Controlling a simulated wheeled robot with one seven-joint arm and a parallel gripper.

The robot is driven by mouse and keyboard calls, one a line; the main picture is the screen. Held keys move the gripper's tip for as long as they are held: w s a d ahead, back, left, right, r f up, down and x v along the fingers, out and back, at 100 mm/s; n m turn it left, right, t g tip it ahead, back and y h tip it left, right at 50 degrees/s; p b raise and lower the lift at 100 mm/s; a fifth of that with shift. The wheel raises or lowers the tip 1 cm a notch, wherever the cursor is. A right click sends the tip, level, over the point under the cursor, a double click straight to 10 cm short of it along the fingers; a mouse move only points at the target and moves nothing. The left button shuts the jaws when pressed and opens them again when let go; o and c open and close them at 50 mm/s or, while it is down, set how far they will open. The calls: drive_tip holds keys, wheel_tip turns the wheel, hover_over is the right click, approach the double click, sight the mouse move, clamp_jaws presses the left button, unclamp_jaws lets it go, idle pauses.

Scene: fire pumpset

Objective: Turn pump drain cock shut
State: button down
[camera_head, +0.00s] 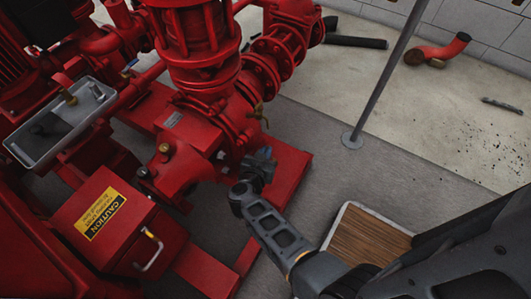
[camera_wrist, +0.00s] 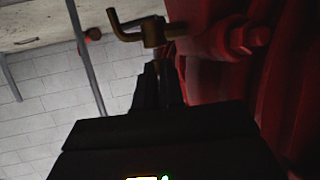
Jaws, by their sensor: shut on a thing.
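The brass drain cock (camera_wrist: 153,33) shows at the top of the wrist view, beside the red pump casing (camera_wrist: 225,30). A bent brass arm sticks out from its left side. My gripper (camera_wrist: 157,72) has its narrow fingers close together on a small brass piece of the cock, its handle as far as I can tell. In the head view my gripper (camera_head: 262,163) is at the lower right side of the red pump (camera_head: 205,110). There the gripper hides the cock and its fingertips.
Another brass fitting (camera_head: 260,113) is on the pump above my gripper. A grey post (camera_head: 385,75) stands to the right. A wood-topped board (camera_head: 365,243) lies near my arm. A yellow-labelled red box (camera_head: 105,225) is at lower left. Grey floor is open right of the pump.

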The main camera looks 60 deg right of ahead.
drive_tip(key=shift+f, duration=0.1)
drive_tip(key=c, duration=1.3)
unclamp_jaws()
drive_tip(key=shift+o, duration=0.2)
drive_tip(key=p+v, duration=0.2)
drive_tip(key=v, duration=0.5)
drive_tip(key=shift+a, duration=0.35)
drive_tip(key=shift+s, duration=0.15)
